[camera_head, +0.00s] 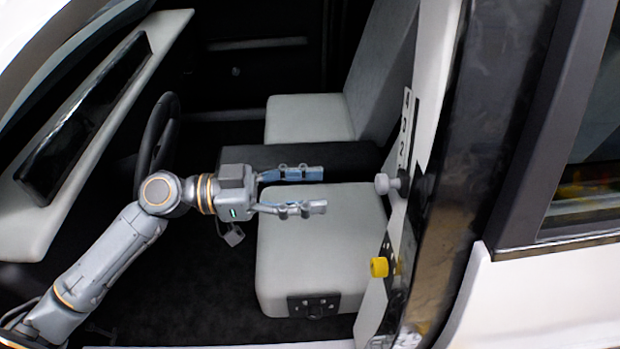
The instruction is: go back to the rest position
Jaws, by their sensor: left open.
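My left arm reaches in from the lower left, through the open side of a vehicle cabin. My left gripper (318,191) is open and empty, its two fingers pointing right. In the picture it lies over the near grey seat (312,250), and I cannot tell its exact height above the seat. A grey knob (383,184) on the door pillar is to the right of the fingertips, apart from them. A yellow knob (379,267) sits lower on the same pillar. My right gripper is not in view.
A steering wheel (158,135) and a dashboard with a dark screen (85,120) are at the left, close to my arm. The pillar (428,95) carries a numbered strip (405,128). A far seat (308,118) stands behind. Dark floor (190,290) is clear.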

